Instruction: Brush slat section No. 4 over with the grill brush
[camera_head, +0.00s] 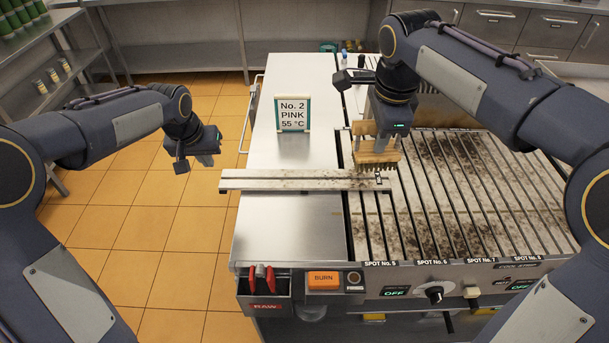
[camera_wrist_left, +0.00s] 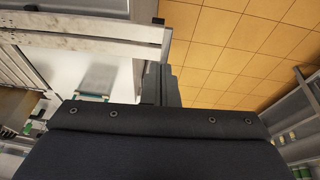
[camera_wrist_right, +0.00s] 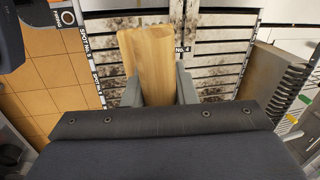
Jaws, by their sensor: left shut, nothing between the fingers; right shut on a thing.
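My right gripper (camera_head: 384,128) is shut on the wooden grill brush (camera_head: 377,154), whose bristles face down over the back left of the slatted grill (camera_head: 455,185). The right wrist view shows the brush's wooden block (camera_wrist_right: 150,58) between the fingers, beside a "No. 4" label (camera_wrist_right: 183,50). The grill slats carry dark, sooty stains. A long stained bar (camera_head: 290,180) lies crosswise from the counter to the grill, its right end just below the brush. Whether bristles touch the bar or slats is unclear. My left gripper (camera_head: 205,158) is shut and empty, left of the counter over the floor.
A sign (camera_head: 294,114) reading "No. 2 PINK 55 °C" stands on the steel counter (camera_head: 290,222). The bar's left end overhangs the counter. Shelves stand at far left.

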